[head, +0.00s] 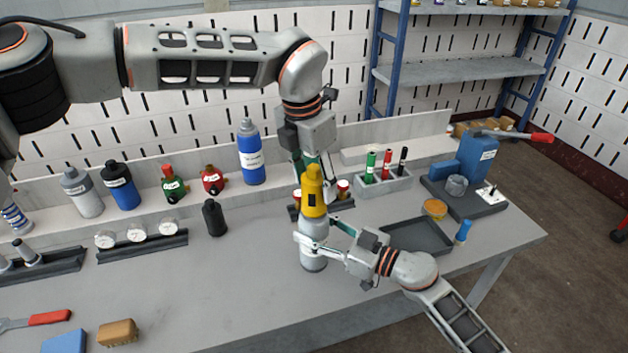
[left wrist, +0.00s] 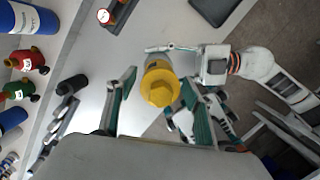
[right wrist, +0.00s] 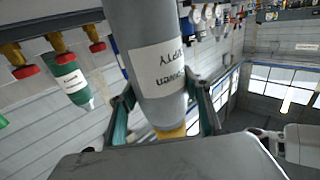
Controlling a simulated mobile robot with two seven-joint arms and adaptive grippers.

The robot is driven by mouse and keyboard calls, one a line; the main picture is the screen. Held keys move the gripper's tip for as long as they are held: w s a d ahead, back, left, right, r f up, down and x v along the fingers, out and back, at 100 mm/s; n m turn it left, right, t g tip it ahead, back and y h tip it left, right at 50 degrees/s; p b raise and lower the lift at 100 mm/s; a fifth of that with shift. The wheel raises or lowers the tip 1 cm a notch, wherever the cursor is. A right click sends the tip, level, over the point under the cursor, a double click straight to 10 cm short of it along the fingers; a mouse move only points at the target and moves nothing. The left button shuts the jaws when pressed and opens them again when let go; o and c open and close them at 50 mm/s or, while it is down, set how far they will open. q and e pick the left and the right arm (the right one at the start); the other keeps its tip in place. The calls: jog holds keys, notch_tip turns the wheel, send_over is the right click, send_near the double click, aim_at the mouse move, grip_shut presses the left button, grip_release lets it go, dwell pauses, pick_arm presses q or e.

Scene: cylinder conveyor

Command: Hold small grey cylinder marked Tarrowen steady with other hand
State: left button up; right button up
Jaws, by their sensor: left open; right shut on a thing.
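The small grey cylinder (head: 313,262) stands upright on the workbench, topped by a yellow cap (head: 313,195). In the right wrist view, the cylinder (right wrist: 140,30) bears a white label (right wrist: 160,80) reading, upside down, what looks like Tarrowen and EMPTY. My right gripper (head: 318,234) is shut on the grey body below the cap. My left gripper (head: 312,172) is open and points down from above at the cap. In the left wrist view, the cap (left wrist: 158,85) lies between its spread fingers, with a visible gap on the left side.
A black bottle (head: 214,218) and a gauge rack (head: 143,246) stand to the left. Behind are a blue cylinder (head: 251,155) and a block of markers (head: 385,184). A dark tray (head: 418,237) and a blue vise-like fixture (head: 478,155) are to the right. The front bench is mostly clear.

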pick_arm(q)
jog(key=shift+f, duration=1.25)
jog(key=c, duration=1.3)
jog(key=shift+o, duration=0.2)
jog(key=n, duration=0.4)
jog(key=shift+y, duration=0.3)
jog(key=shift+n+t, duration=0.3)
jog(key=shift+n, duration=0.8)
